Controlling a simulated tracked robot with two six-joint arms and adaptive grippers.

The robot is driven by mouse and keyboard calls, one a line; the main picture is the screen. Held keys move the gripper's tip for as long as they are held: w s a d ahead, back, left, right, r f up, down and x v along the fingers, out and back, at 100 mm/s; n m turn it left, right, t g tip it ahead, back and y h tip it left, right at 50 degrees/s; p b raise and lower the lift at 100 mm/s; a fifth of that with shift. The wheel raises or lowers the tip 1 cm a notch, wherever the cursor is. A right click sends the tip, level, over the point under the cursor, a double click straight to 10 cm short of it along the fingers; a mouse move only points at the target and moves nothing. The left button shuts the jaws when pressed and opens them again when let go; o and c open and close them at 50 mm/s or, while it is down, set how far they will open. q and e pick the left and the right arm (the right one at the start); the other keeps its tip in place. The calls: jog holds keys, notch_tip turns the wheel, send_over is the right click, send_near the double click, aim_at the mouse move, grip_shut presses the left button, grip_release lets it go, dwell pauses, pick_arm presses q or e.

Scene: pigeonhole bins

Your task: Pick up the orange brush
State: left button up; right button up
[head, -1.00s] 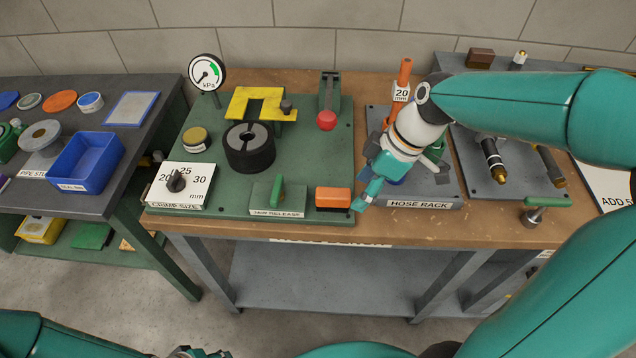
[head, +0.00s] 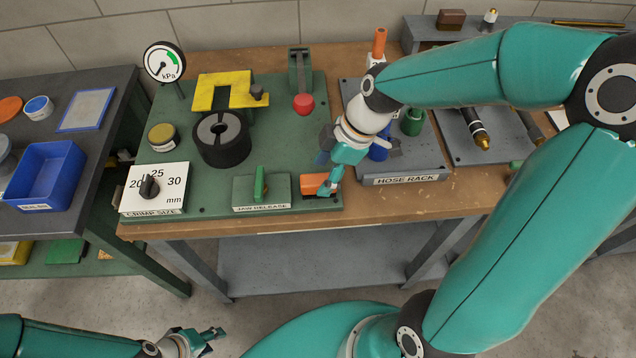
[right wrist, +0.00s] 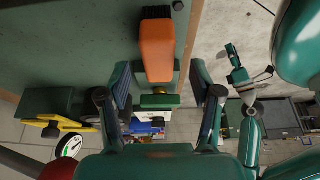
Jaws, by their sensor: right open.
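The orange brush (head: 313,183) lies at the front right corner of the green crimping board (head: 222,200), partly covered by my right gripper in the head view. In the right wrist view the brush (right wrist: 156,50) shows its orange body and dark bristles. My right gripper (head: 328,184) is open, its fingertips close by the brush. In the right wrist view its fingers (right wrist: 162,72) stand apart on either side of the brush's near end; contact cannot be told. My left gripper (head: 212,340) is open and empty, low in front of the bench.
The green-handled jaw release (head: 262,190) sits just left of the brush. The hose rack (head: 405,180), with several coloured hose pieces, stands close on the right. The crimp size dial (head: 152,189) and black crimper ring (head: 220,138) are further left.

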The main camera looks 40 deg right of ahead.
aim_at(317, 178)
jog(key=shift+p+x, duration=0.6)
jog(key=shift+x, duration=2.2)
jog(key=shift+w+a+r, duration=0.1)
jog(key=shift+w, duration=0.15)
grip_shut()
